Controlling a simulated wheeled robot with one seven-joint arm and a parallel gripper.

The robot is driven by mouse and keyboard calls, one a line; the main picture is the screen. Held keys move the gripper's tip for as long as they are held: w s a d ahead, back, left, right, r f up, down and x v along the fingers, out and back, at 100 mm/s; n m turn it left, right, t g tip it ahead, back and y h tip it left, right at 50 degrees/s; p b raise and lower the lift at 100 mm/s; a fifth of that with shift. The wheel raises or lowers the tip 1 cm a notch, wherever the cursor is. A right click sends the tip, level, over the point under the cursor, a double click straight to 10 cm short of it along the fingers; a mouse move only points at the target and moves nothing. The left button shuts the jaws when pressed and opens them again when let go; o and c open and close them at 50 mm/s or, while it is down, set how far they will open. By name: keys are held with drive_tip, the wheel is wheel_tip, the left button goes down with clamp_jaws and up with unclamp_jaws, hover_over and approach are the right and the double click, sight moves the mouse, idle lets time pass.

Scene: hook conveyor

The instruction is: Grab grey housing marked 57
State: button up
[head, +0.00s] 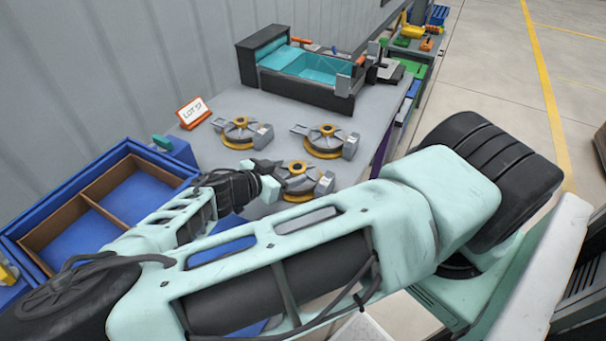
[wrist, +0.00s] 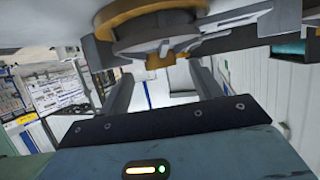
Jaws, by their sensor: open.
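Three grey housings with yellow-orange rings sit on the grey table: one at back left (head: 240,131), one at right (head: 325,141), and one nearest (head: 303,181). No number is legible on any of them. My gripper (head: 266,171) is at the left side of the nearest housing, partly hidden by my arm. Whether they touch is unclear. In the wrist view, my gripper (wrist: 163,74) has its two dark fingers apart with nothing clearly between them. A grey housing with an ochre ring (wrist: 150,18) fills the top of that view, close to the fingers.
An orange-framed sign (head: 194,112), apparently reading LOT 57, stands at the table's left edge. A blue bin with brown dividers (head: 128,153) is at left. A dark machine with a teal tray (head: 305,68) stands at the back. Some bare table lies between the housings.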

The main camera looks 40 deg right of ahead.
drive_tip(key=shift+p+x, duration=0.35)
drive_tip(key=shift+x, duration=1.05)
drive_tip(key=shift+r, duration=0.15)
drive_tip(key=c, duration=1.4)
